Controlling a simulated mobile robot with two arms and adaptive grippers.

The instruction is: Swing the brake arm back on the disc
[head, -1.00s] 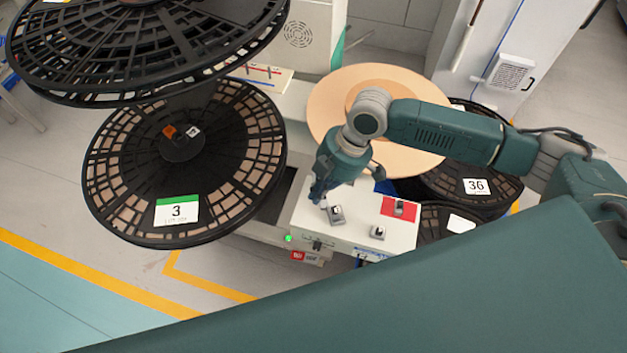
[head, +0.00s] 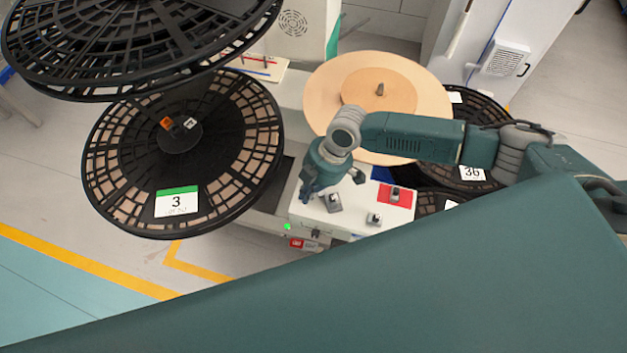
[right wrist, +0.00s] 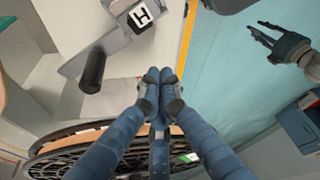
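My right gripper (head: 310,190) hangs over the left part of the white box (head: 345,222). In the right wrist view its fingers (right wrist: 160,76) are together at the tips, with nothing visible between them. A grey lever (right wrist: 105,50) with a black cylindrical grip and a block marked H shows up-left of the fingertips, apart from them. Which part is the brake arm I cannot tell for sure. My left gripper (right wrist: 283,45) shows in the right wrist view with fingers spread.
Small grey fittings (head: 374,219) stand on the box, one on a red patch (head: 398,203). A green light (head: 287,226) glows at its front. A large black reel numbered 3 (head: 120,165) stands left, another above it. Reel 36 (head: 480,184) lies right. Open floor is front left.

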